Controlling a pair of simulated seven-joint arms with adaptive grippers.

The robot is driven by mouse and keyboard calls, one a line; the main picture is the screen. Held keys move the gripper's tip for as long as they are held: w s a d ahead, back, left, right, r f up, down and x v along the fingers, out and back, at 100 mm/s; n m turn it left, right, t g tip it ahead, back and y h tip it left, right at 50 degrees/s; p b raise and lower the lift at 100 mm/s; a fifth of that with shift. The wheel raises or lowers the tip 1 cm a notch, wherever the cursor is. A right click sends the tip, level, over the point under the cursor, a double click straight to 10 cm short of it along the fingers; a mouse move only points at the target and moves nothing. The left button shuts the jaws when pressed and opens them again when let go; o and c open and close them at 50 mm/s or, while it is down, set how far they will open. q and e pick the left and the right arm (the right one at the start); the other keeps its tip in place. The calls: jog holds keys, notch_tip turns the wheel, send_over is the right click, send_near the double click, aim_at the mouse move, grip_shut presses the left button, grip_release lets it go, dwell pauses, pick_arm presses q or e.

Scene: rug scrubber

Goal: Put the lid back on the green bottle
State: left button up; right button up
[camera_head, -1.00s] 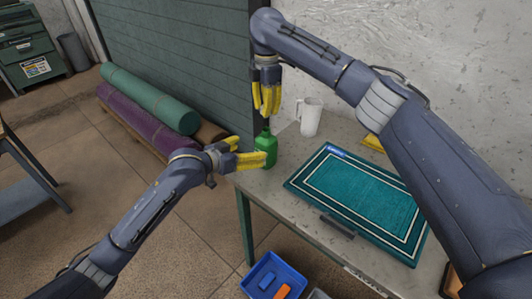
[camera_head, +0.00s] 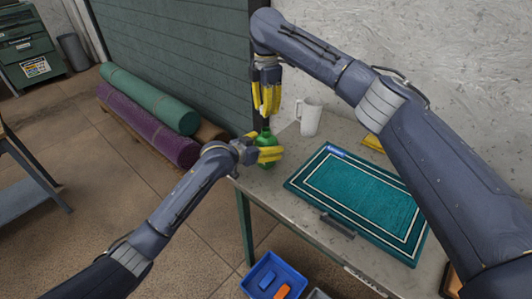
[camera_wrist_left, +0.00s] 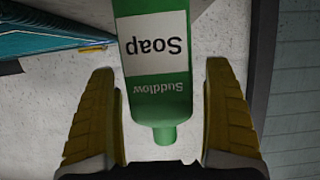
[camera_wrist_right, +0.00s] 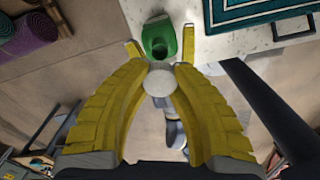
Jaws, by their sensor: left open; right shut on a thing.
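The green bottle (camera_head: 265,160) stands upright near the far left corner of the table. Its label, reading "Suddlow Soap", shows in the left wrist view (camera_wrist_left: 155,50). In the right wrist view its open neck (camera_wrist_right: 160,45) faces me. My left gripper (camera_head: 274,154) is open, with a finger on each side of the bottle; contact cannot be told. My right gripper (camera_head: 266,112) points down above the bottle and is shut on a pale round lid (camera_wrist_right: 158,82). The lid is hard to make out in the head view.
A teal rug (camera_head: 360,205) lies on the table (camera_head: 262,192), right of the bottle. A white mug (camera_head: 310,117) stands behind, to the bottle's right. A blue bin (camera_head: 273,276) with an orange item is on the floor. Rolled rugs (camera_head: 150,98) lie at left.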

aim_at(266, 129)
pick_arm(q)
jog(key=shift+c, duration=0.5)
jog(key=c, duration=1.6)
pick_arm(e)
jog(key=shift+f, duration=2.55)
jog(key=shift+f, duration=0.15)
jog(key=shift+f, duration=0.75)
jog(key=shift+f, duration=0.5)
